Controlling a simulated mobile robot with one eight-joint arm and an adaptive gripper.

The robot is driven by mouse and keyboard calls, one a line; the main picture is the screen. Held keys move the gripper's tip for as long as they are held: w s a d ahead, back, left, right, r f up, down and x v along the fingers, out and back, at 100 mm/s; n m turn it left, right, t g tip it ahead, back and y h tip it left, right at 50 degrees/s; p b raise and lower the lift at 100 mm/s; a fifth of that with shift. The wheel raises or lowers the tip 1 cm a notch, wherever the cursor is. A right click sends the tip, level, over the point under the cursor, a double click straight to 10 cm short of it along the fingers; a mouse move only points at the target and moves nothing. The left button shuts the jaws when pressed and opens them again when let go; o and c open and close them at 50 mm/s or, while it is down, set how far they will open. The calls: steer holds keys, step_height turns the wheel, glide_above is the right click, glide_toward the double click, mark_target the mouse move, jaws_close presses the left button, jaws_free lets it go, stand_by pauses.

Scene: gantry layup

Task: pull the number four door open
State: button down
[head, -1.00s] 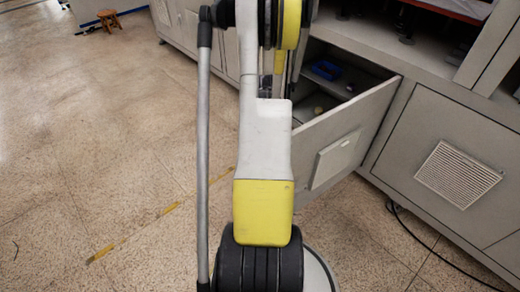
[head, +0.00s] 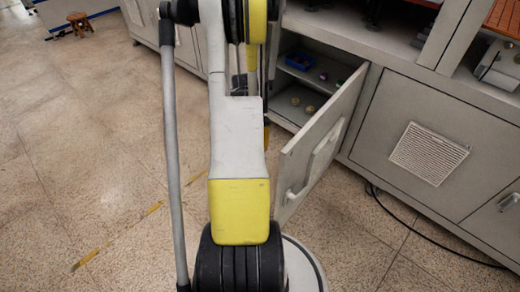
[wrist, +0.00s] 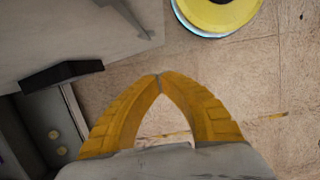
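The open cabinet door (head: 325,135) is a grey panel, swung well out from its opening on the right side in the head view. A pale handle (head: 291,192) is near its lower free edge. No number is readable on it. A grey panel, apparently this door (wrist: 60,35), fills the upper left of the wrist view. My gripper (wrist: 158,76) has its yellow fingertips together with nothing visible between them, beside the panel. A gap shows between tips and panel, though contact is hard to judge. My arm mostly hides the gripper in the head view.
The cabinet interior (head: 285,90) holds a blue bin (head: 298,61) and small round items (head: 310,109). A closed vented door (head: 400,180) stands to the right. A black cable (head: 400,222) lies on the floor before it. Floor to the left is clear; a wooden stool (head: 80,24) stands far back.

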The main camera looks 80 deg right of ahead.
steer(key=w+d+r+p, duration=0.3)
steer(key=w+r+p, duration=0.1)
steer(key=r, duration=0.5)
steer(key=shift+w+d+r, duration=0.2)
steer(key=shift+w+r, duration=0.15)
steer(key=shift+w, duration=0.35)
